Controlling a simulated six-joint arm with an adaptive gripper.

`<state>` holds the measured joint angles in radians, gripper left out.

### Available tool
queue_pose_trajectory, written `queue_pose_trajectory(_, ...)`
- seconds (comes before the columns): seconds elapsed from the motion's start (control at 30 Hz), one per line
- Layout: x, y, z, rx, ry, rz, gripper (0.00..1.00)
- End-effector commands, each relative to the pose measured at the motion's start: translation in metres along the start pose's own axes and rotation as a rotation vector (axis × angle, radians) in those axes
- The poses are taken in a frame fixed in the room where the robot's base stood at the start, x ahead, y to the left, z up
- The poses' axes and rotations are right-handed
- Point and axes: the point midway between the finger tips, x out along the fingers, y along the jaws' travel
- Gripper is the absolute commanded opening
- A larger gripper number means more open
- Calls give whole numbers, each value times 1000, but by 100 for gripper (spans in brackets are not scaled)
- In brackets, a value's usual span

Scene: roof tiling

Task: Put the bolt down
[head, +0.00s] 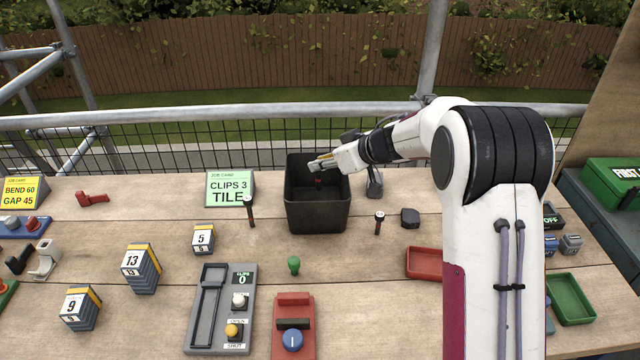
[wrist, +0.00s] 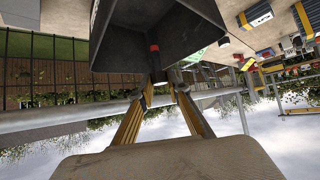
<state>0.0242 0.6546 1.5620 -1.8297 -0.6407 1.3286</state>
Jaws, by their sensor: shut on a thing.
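My gripper (head: 318,165) is over the open black bin (head: 318,217) at the back middle of the bench. Its two yellow-striped fingers are shut on a dark bolt with a red end (wrist: 157,66). In the wrist view the bolt points away from the fingertips toward the bin (wrist: 124,42). In the head view only a small red spot of it shows below the fingertips, against the bin's dark inside. Whether the bolt touches the bin cannot be told.
A green job card (head: 229,188) reading "CLIPS 3 TILE" stands left of the bin. Dark upright tools with red bands stand on both sides of the bin (head: 250,211). A black drill (head: 374,181) is behind right. A red tray (head: 424,263) and green tray (head: 571,299) lie to the right.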

Motion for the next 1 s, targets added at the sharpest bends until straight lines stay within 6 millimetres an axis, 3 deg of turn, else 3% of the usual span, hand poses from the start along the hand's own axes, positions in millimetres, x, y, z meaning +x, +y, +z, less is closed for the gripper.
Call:
queue_pose_trajectory(0.33,27,0,36,2,-2,0,0)
queue_pose_trajectory(0.8,31,0,41,0,0,0,0)
queue_pose_trajectory(1.0,40,0,54,3,-2,0,0)
